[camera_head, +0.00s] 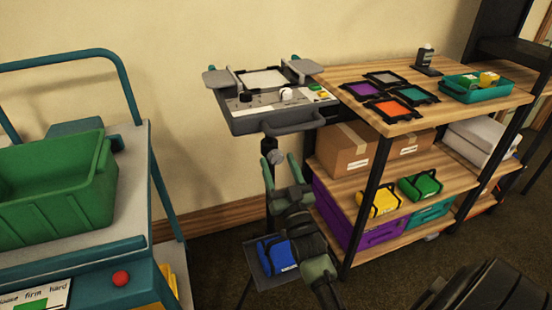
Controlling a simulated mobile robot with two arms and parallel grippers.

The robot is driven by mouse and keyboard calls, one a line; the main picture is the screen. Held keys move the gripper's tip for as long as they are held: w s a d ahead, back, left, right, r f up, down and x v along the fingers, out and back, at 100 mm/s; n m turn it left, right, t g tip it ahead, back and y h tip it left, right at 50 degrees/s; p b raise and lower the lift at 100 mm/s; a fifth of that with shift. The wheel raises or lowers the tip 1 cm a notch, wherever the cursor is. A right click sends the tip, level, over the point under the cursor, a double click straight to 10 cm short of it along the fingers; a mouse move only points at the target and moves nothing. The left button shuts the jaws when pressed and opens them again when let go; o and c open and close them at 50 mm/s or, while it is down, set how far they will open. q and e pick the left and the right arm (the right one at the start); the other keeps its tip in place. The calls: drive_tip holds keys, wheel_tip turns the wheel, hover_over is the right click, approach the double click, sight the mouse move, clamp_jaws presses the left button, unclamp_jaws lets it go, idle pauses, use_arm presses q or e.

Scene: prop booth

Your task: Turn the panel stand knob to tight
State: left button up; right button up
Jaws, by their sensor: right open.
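The panel stand (275,125) has a grey control panel on a dark post, in front of the wall. A black knob (245,97) and a white knob (287,95) sit on its front strip, beside small green and orange parts. A small dark round part (275,157) shows on the post below the panel; I cannot tell whether it is a knob. My right gripper (279,162) is open, its green fingers pointing up below the panel near this part. Contact is unclear. The knob settings are too small to read. My left gripper is out of view.
A wooden shelf (345,75) stands right of the stand, with coloured frames, a teal tray (470,88) and boxes. A cart with a green bin (60,190) stands left. A blue item (275,255) lies low behind my right arm. Floor between cart and stand is partly clear.

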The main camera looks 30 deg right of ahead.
drive_tip(key=shift+x, duration=1.35)
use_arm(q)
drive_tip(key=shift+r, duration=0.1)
use_arm(e)
clamp_jaws()
drive_tip(key=shift+m+g+h+p, duration=0.35)
drive_tip(key=shift+m+h, duration=0.35)
drive_tip(key=shift+m, duration=0.5)
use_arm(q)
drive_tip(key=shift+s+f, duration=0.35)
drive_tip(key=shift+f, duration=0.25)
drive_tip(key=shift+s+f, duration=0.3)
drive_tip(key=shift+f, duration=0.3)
use_arm(e)
unclamp_jaws()
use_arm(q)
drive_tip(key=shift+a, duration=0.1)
use_arm(e)
drive_tip(key=shift+s+f, duration=0.1)
